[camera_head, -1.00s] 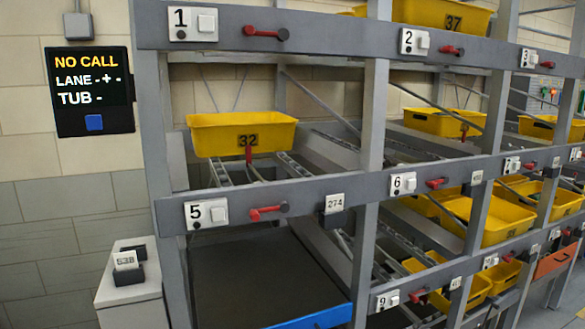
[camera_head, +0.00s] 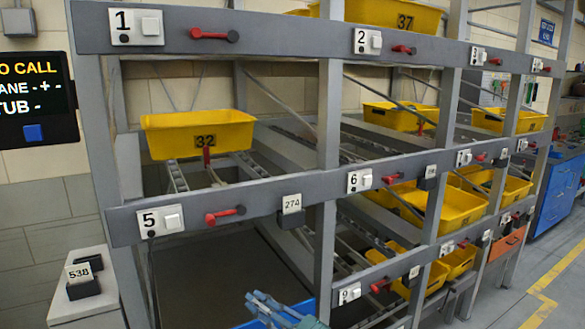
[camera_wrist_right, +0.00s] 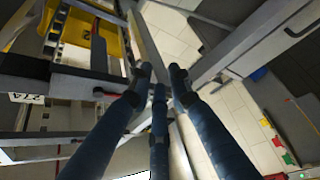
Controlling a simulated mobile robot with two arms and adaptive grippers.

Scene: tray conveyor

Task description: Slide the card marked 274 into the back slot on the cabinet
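The card marked 274 (camera_head: 291,204) stands in a dark holder on the rack's middle beam, right of the red lever of lane 5. The cabinet (camera_head: 84,315) is the low grey block at the lower left. Its front slot holds a card marked 538 (camera_head: 78,273); the dark back slot (camera_head: 90,262) behind it shows no card. My right gripper (camera_head: 262,303) comes in at the bottom, below and apart from card 274. In the right wrist view its dark blue fingers (camera_wrist_right: 160,78) are spread with nothing between them. My left gripper is not in view.
The grey rack (camera_head: 250,203) with lane numbers and red levers fills the middle. A yellow tub marked 32 (camera_head: 198,138) sits above lane 5. A call display (camera_head: 35,100) hangs at the left. Open floor (camera_head: 520,290) lies at the right.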

